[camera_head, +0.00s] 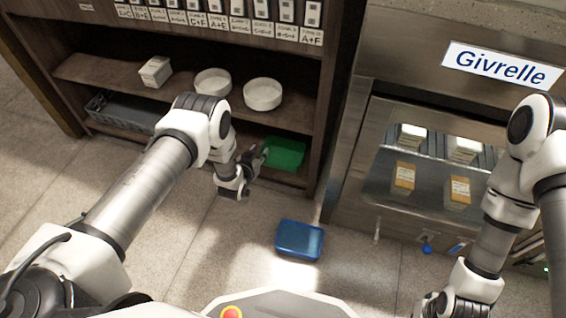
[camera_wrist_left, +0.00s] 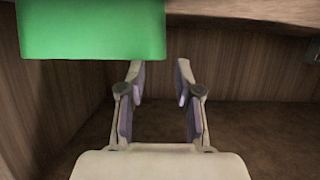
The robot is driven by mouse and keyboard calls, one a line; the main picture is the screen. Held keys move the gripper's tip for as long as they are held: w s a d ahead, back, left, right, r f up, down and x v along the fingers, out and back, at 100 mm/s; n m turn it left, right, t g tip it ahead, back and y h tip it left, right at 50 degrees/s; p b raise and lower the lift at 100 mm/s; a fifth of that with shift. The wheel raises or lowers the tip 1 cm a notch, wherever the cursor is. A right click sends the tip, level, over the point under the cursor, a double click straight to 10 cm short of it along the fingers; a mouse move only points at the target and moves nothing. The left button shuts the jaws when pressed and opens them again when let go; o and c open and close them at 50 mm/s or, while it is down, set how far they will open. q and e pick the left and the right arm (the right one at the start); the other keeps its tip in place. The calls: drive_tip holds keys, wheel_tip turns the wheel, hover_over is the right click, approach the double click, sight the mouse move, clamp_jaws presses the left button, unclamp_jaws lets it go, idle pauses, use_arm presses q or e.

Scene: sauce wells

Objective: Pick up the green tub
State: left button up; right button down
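The green tub (camera_head: 285,153) sits on the lowest shelf of the brown shelf unit, near its right side. My left gripper (camera_head: 262,153) reaches to that shelf and overlaps the tub's left edge in the head view. In the left wrist view the green tub (camera_wrist_left: 90,30) fills the upper left. The left gripper (camera_wrist_left: 160,78) is open there, with nothing between its fingers, and the tub lies past the fingertips, off to the upper left. Its far side is cut off by the frame. My right arm comes down at the right; its fingertips are not seen.
Two white round bowls (camera_head: 213,82) (camera_head: 263,94) and a white box (camera_head: 155,71) stand on the shelf above. A dark crate (camera_head: 122,111) is low at the left. A blue tub (camera_head: 299,240) lies on the floor. A glass-fronted Givrelle cabinet (camera_head: 440,170) stands right.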

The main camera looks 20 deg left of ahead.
sight(262, 148)
use_arm(q)
drive_tip(key=b+x, duration=0.1)
drive_tip(key=x, duration=0.1)
drive_tip(key=b+x, duration=0.2)
drive_tip(key=shift+w+a+f, duration=0.15)
drive_tip(key=shift+a+f, duration=0.05)
drive_tip(key=shift+f, duration=0.2)
drive_tip(key=shift+w+r, duration=0.1)
drive_tip(key=shift+w, duration=0.1)
drive_tip(key=shift+r, duration=0.15)
drive_tip(key=shift+c, duration=0.3)
clamp_jaws()
